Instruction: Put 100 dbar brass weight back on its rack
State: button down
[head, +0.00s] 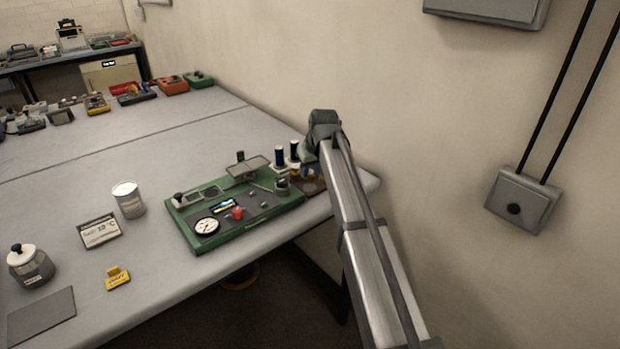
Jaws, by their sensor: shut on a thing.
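My gripper (309,160) is at the far right end of the bench, low beside the green apparatus. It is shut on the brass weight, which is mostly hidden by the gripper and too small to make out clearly. Below the gripper lies a brown, wood-coloured base (314,187), apparently the rack, partly covered by my arm. A small brassy patch (295,172) shows just left of the gripper; I cannot tell whether it is the held weight or another one. Whether the held weight touches the rack is hidden.
The green apparatus (235,230) with gauge, red knob and tilted plate stands just left. Two dark-topped cylinders (280,156) stand close by the gripper. The wall is close behind. A white can (128,199), sign (100,231) and yellow tag (118,278) stand farther left, with clear bench between.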

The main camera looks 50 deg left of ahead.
aim_at(312, 173)
jog(key=shift+f, duration=1.55)
jog(key=shift+f, duration=0.15)
jog(key=c, duration=0.9)
grip_release()
jog(key=shift+o, duration=0.2)
jog(key=v, duration=1.2)
